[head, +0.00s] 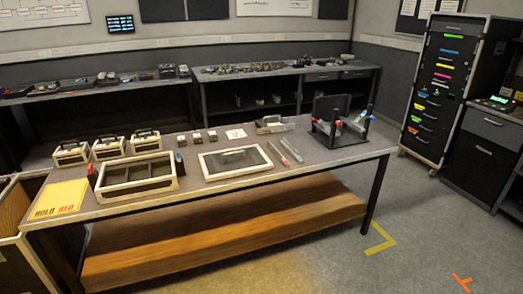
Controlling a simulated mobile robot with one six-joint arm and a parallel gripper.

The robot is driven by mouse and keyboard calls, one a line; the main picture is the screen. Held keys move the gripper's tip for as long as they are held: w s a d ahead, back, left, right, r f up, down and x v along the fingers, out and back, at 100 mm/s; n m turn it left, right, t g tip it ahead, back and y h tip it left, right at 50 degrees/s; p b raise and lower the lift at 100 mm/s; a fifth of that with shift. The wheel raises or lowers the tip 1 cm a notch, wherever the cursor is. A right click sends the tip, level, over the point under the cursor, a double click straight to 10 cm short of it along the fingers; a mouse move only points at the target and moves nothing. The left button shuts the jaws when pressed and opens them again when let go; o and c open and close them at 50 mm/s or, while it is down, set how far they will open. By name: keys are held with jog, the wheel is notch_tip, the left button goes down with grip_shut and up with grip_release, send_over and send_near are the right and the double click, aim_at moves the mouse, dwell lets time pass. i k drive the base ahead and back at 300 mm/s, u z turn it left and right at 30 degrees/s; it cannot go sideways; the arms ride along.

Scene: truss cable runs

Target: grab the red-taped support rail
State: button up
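Two thin grey rails lie side by side on the right half of the workbench (233,185). The left rail (278,154) seems to have a reddish mark, and the right rail (292,150) is paler; the tape colours are too small to be sure. Behind them a dark stand (337,133) holds grey slanted pieces, with a red end (311,117) at its left and a blue end (370,117) at its right. I cannot tell whether these are rails. My gripper is not in view.
On the bench are a framed panel (236,174), an open frame box (137,191), small handled cases (71,154) and a yellow "HOLD RED" sheet (60,199). A dark drawer cabinet (438,92) stands at right.

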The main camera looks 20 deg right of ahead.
aim_at(285, 162)
jog(key=u, duration=0.35)
jog(key=i, duration=1)
jog(key=u, duration=0.15)
